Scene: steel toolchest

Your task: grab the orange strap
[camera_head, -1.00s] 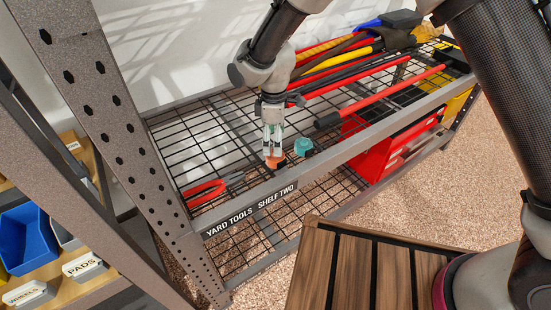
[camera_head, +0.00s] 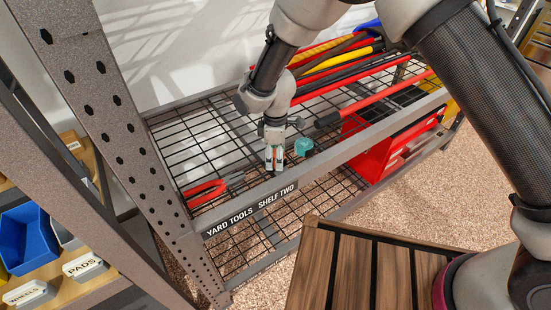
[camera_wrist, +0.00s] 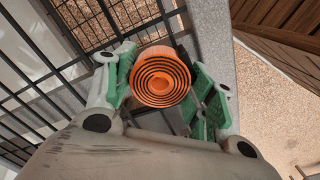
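The orange strap (camera_wrist: 160,77) is a rolled coil, seen end-on in the wrist view between the two green-padded fingers of my gripper (camera_wrist: 162,85). It fills most of the gap and lies close to both pads. I cannot tell whether both pads press on it. In the head view my gripper (camera_head: 275,158) points down at the front edge of the wire shelf (camera_head: 165,137), and its fingers hide nearly all of the strap.
A teal roll (camera_head: 304,147) lies just right of my gripper. Red-handled pliers (camera_head: 207,190) lie to the left. Long-handled tools (camera_head: 350,68) fill the back right. The front rail (camera_head: 325,159) runs close beside my fingers. A red toolbox (camera_head: 385,150) sits below.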

